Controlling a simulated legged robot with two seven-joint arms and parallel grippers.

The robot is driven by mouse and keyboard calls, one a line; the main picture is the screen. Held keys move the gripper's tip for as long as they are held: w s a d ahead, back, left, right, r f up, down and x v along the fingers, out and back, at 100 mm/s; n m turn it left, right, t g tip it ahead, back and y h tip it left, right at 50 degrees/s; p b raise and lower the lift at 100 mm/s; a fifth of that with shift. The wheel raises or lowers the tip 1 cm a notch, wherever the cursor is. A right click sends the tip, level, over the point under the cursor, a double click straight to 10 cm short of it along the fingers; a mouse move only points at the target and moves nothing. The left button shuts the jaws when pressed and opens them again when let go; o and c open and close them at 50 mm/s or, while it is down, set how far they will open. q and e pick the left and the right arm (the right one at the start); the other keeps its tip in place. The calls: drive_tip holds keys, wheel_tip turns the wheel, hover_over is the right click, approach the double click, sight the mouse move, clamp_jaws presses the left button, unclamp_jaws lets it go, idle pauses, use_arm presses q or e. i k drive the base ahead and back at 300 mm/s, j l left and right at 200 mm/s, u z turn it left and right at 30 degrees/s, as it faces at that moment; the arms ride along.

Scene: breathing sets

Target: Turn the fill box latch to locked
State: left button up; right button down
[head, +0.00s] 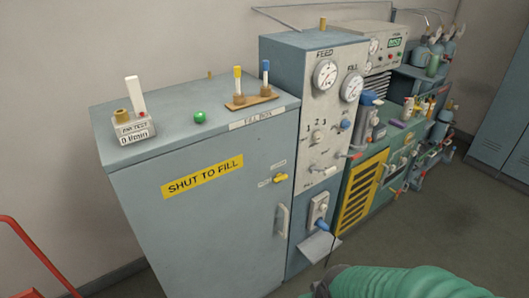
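The fill box (225,215) is a large grey-blue cabinet at left centre in the head view. Its front bears a yellow "SHUT TO FILL" label (203,176), and its door looks shut. The latch (281,178) is a small yellow handle high on the right side of the front, lying roughly sideways. Small labels sit above it and to its left, too small to read surely. A pale vertical door handle (283,219) is below the latch. Neither gripper is seen, and nothing touches the latch.
On the box top stand a test device (134,128), a green ball (200,117) and a wooden rack (252,101) with two tubes. A gauge panel (318,110) adjoins on the right. A green ribbed shape (395,281) fills the bottom right edge. A red frame (35,255) is at lower left.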

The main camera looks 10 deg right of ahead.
sight(279, 177)
drive_tip(key=i+l+z, duration=0.2)
drive_tip(key=i+z, duration=0.15)
drive_tip(key=z, duration=0.15)
drive_tip(key=i+z, duration=0.5)
drive_tip(key=k+l, duration=0.05)
drive_tip(key=k, duration=0.05)
